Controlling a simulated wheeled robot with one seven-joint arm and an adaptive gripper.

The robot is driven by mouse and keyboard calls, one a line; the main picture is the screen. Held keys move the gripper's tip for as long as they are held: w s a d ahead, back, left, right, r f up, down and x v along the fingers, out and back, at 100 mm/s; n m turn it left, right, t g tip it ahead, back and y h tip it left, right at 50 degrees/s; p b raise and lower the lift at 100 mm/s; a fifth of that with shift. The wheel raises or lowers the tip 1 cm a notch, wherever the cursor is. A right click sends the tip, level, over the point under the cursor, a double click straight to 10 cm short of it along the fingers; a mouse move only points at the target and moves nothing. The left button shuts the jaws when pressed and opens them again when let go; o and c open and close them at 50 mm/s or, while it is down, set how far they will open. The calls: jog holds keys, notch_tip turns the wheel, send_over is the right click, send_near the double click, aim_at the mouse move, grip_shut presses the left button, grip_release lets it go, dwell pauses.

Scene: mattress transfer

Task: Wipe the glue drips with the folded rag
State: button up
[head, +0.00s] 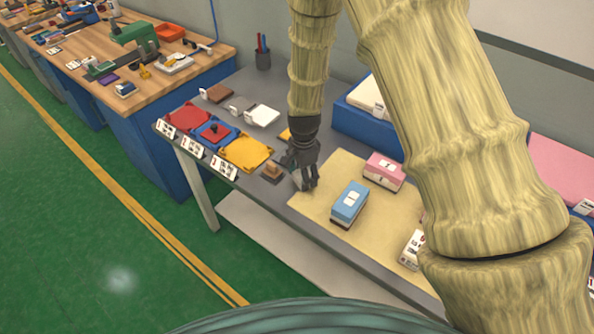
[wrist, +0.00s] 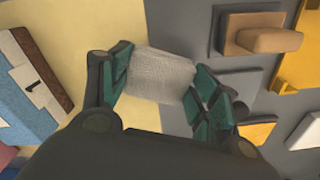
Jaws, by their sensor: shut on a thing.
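My gripper (head: 306,180) is low over the left edge of the tan mat (head: 322,172), where the mat meets the grey bench. In the wrist view, its two teal-padded fingers (wrist: 161,78) are shut on a pale grey-white woven rag (wrist: 160,70), one finger on each side. The rag looks like a small folded block; its lower part is hidden by my gripper. In the head view the rag is mostly hidden by the fingers, and I cannot tell whether it touches the surface. I cannot make out any glue drips in either view.
A blue block marked 1 (head: 350,202) and a pink block (head: 384,170) stand on the mat right of my gripper. A wooden block with a handle (head: 272,172) and a yellow tray (head: 246,152) are close on the left. My arm hides part of the bench's right side.

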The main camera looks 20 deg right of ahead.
jog(key=shift+s+d, duration=0.35)
jog(key=shift+s, duration=0.05)
jog(key=shift+r+p, duration=2)
jog(key=shift+r, duration=0.95)
notch_tip(320, 180, up, 3)
jog(key=shift+r+p, duration=0.1)
jog(key=shift+p, duration=1.1)
jog(key=shift+f, duration=0.25)
jog(key=shift+a+f+b, duration=0.1)
jog(key=shift+f+b, duration=1.7)
jog(key=shift+f, duration=1.7)
